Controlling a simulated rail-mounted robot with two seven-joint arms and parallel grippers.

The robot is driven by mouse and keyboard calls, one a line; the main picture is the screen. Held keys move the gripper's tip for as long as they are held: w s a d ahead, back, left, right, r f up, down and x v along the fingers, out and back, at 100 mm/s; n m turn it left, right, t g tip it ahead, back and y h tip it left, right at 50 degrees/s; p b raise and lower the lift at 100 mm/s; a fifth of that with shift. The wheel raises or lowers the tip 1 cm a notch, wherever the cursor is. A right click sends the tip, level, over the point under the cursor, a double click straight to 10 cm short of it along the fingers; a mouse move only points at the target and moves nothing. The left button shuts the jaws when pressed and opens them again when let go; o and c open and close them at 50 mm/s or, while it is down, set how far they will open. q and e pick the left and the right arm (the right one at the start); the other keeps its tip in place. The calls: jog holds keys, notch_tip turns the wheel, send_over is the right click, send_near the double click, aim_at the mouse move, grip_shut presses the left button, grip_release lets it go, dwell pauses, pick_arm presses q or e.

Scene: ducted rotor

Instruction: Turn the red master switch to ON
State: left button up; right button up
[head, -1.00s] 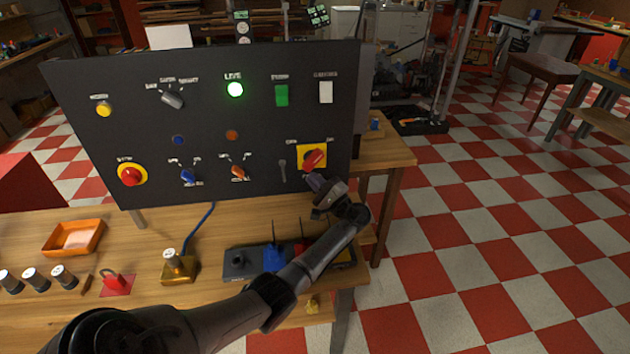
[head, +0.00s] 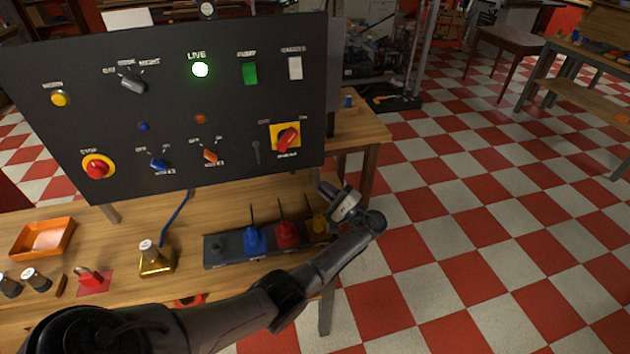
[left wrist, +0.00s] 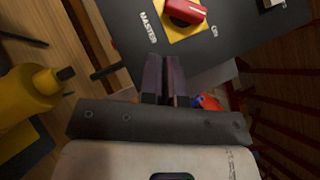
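The red master switch (head: 288,139) sits on a yellow plate at the lower right of the dark upright panel (head: 100,120). Its handle tilts to the upper right, toward the ON label. In the left wrist view the red handle (left wrist: 185,11) and yellow plate show at the top, ahead of the fingers. My left gripper (head: 328,190) is below and right of the switch, apart from it, near the panel's lower right corner. Its dark fingers (left wrist: 165,75) are close together with only a thin gap and nothing between them. My right gripper is not in view.
The panel holds a lit green LIVE lamp (head: 200,69), a red stop button (head: 97,168) and other knobs. Below it, a dark tray (head: 226,259) holds blue, red and yellow items near my left forearm.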

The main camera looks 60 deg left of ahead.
pick_arm(q)
jog(key=shift+o, duration=0.6)
jog(key=shift+d, duration=0.2)
jog(key=shift+o, duration=0.8)
jog(key=shift+t+p, duration=0.3)
jog(key=shift+t, duration=0.2)
jog(key=shift+o, duration=0.8)
jog(key=shift+s+a+r+t+h+p, duration=0.25)
jog(key=shift+t+h+p, duration=0.15)
jog(key=shift+t, duration=0.2)
jog(key=o, duration=0.4)
jog(key=s+r+n+t+p, duration=0.1)
jog(key=t, duration=0.1)
jog(key=s+r+n+t+h+p, duration=0.1)
jog(key=t, duration=0.1)
jog(key=s+r+n+t+h+p, duration=0.1)
jog(key=t, duration=0.1)
jog(key=shift+s+a+r+t, duration=0.1)
jog(key=shift+s+a+t, duration=0.1)
jog(key=shift+a+t, duration=0.2)
jog(key=shift+o, duration=0.2)
jog(key=n+t+h+p, duration=0.1)
jog(key=n+t+p, duration=0.15)
jog(key=t, duration=0.25)
send_near(288, 142)
jog(key=shift+n, duration=0.45)
jog(key=x, duration=0.9)
jog(key=shift+d, duration=0.1)
jog(key=shift+x, duration=0.95)
jog(key=shift+c, duration=0.5)
